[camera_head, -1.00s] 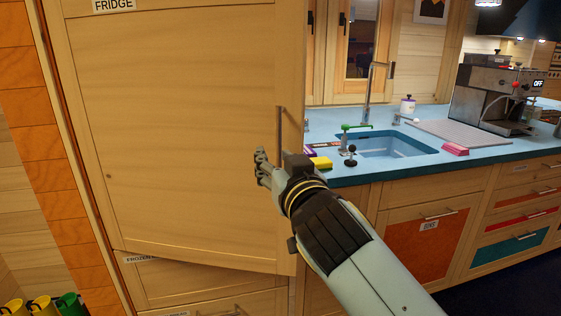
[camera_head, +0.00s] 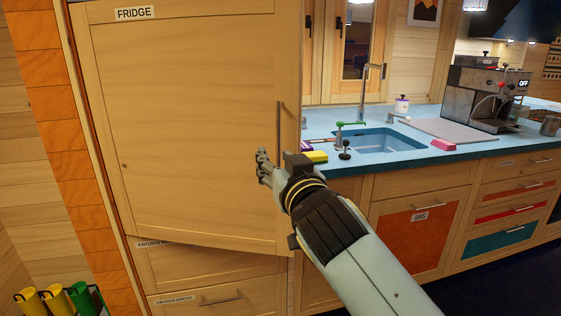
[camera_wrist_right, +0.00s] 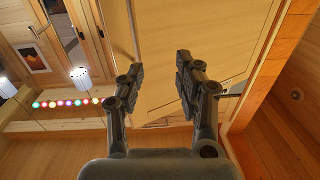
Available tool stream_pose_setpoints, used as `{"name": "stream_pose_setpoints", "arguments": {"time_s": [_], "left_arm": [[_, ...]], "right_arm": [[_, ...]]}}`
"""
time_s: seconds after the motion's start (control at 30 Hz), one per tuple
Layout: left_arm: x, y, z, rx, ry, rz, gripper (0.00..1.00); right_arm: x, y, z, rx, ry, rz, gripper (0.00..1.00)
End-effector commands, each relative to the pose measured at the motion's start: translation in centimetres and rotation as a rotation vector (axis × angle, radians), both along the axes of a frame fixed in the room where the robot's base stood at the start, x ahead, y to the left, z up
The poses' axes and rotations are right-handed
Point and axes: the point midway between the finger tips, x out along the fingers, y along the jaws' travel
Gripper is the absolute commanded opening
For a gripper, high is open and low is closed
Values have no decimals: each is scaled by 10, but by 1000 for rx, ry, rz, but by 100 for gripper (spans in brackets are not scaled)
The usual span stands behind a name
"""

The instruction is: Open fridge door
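The fridge door (camera_head: 190,120) is a tall light-wood panel labelled FRIDGE, filling the left half of the head view. It stands ajar: its lower edge juts out at an angle over the freezer drawers. Its upright bar handle (camera_head: 279,130) is near the right edge. My right gripper (camera_head: 263,165) is in front of the door at the handle's lower end. In the right wrist view the gripper (camera_wrist_right: 158,78) has its two fingers apart with nothing visibly clamped between them. Contact with the door or handle cannot be told. My left gripper is out of view.
Freezer drawers (camera_head: 215,272) sit below the door. A blue counter (camera_head: 350,170) with a sink (camera_head: 380,141) and a coffee machine (camera_head: 485,95) stands to the right. Yellow and green containers (camera_head: 60,300) stand at the lower left.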

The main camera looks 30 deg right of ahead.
Motion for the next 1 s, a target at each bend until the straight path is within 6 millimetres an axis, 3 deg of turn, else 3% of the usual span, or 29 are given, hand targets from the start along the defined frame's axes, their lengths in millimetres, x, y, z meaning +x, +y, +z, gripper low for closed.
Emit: {"name": "stream_pose_setpoints", "arguments": {"time_s": [0.73, 0.87, 1.0], "left_arm": [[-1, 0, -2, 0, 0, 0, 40], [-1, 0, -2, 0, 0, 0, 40], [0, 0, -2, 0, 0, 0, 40]], "right_arm": [[3, 1, 2, 0, -2, 4, 34], [3, 1, 15, 1, -5, 3, 34], [3, 1, 44, 1, -7, 3, 34]]}}
